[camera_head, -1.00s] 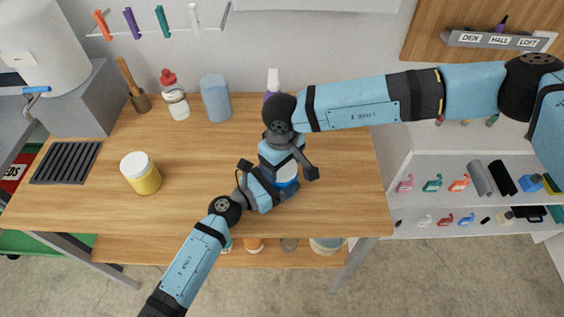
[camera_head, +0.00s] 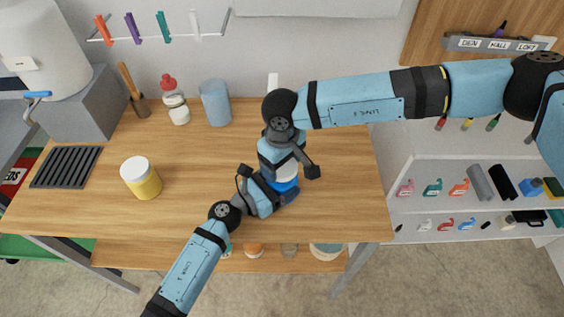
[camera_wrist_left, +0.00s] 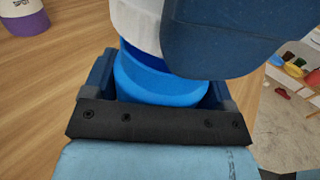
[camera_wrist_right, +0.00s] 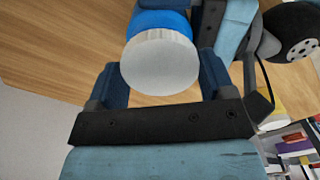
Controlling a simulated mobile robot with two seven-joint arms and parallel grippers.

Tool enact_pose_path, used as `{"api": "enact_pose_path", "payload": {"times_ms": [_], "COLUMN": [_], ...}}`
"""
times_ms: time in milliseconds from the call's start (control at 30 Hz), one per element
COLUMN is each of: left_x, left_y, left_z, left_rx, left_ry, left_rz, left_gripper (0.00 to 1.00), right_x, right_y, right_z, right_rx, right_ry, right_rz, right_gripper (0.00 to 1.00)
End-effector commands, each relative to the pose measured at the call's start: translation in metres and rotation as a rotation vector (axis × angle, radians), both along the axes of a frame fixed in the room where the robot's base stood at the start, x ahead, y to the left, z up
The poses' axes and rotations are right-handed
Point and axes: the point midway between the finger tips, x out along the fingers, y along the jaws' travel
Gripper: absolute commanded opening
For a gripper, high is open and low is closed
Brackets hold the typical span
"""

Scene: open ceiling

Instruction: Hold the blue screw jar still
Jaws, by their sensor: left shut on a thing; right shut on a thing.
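The blue screw jar (camera_head: 287,185) stands near the front right of the wooden table, partly hidden by my grippers. My left gripper (camera_head: 274,191) is shut around its blue body, which also shows in the left wrist view (camera_wrist_left: 165,90). The white lid (camera_head: 287,173) is at the top of the jar. My right gripper (camera_head: 290,166) comes from above and is shut on the lid, seen from its top in the right wrist view (camera_wrist_right: 160,62). A dark blue band shows between lid and body; I cannot tell how tightly the lid sits.
A yellow jar with a white lid (camera_head: 141,178) stands on the left of the table (camera_head: 205,165). A dark slatted grille (camera_head: 66,167) lies far left.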

Motion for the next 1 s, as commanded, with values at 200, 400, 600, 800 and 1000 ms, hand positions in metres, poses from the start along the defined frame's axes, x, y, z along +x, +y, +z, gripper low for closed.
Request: {"api": "enact_pose_path", "payload": {"times_ms": [200,400,600,800,1000], "left_x": [0.0,0.0,0.0,0.0,0.0], "left_y": [0.0,0.0,0.0,0.0,0.0], "left_z": [0.0,0.0,0.0,0.0,0.0], "left_rx": [0.001,0.001,0.001,0.0,0.0], "left_ry": [0.001,0.001,0.001,0.0,0.0], "left_rz": [0.0,0.0,0.0,0.0,0.0], "left_gripper": [0.12,0.12,0.12,1.0,1.0], "right_x": [0.001,0.001,0.0,0.0,0.0], "right_y": [0.0,0.0,-0.001,0.0,0.0], "right_z": [0.007,0.032,0.04,0.04,0.04], "right_rx": [0.001,0.001,-0.001,-0.001,0.0], "right_ry": [-0.001,-0.002,0.0,0.0,0.0], "right_rz": [0.0,-0.001,-0.001,0.0,0.0], "right_gripper": [0.47,0.47,0.47,0.47,0.47]}}
